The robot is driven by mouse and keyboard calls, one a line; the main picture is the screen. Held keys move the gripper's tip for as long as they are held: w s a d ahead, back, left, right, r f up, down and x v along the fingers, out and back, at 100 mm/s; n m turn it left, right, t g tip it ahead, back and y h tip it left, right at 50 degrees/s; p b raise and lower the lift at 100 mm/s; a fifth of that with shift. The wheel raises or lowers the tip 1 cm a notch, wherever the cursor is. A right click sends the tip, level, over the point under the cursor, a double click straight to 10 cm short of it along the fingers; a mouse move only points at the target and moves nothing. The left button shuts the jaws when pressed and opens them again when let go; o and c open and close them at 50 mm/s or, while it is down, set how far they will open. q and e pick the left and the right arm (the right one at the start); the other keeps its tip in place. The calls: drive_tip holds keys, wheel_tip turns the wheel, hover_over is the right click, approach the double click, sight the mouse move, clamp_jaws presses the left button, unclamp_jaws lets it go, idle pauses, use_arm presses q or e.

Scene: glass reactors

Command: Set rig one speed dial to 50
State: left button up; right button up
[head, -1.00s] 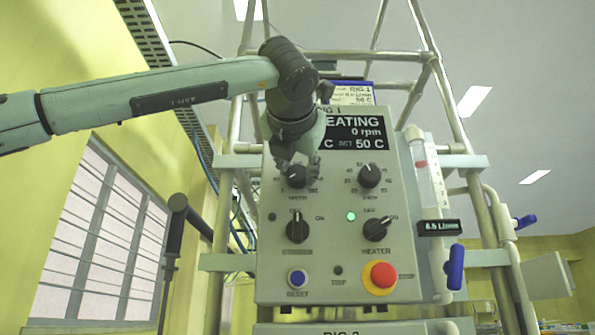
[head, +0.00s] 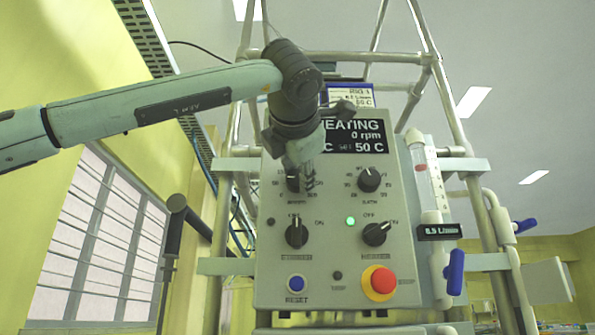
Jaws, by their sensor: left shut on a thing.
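The rig one control panel (head: 335,260) stands upright ahead. Its speed dial (head: 291,183), a black knob, is at the upper left of the panel and is partly hidden by my left gripper. My left gripper (head: 300,177) comes down from above and is shut on the speed dial. The dial's pointer is hidden, so its setting cannot be read. The display (head: 355,136) is partly covered by the gripper; it shows "EATING", 0 rpm and 50 C. My right gripper is out of view.
The bath dial (head: 369,180) sits right of the speed dial. Below are two black switches (head: 297,232), (head: 375,234), a lit green lamp (head: 351,221), a blue reset button (head: 297,283) and a red emergency stop (head: 383,280). A flow tube (head: 428,180) and metal frame flank the panel.

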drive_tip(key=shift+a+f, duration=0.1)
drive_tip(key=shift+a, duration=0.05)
use_arm(q)
drive_tip(key=o, duration=1.1)
drive_tip(key=shift+o, duration=0.3)
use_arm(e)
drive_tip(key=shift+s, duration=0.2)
use_arm(q)
drive_tip(key=s, duration=1.2)
drive_tip(key=shift+a+r, duration=0.2)
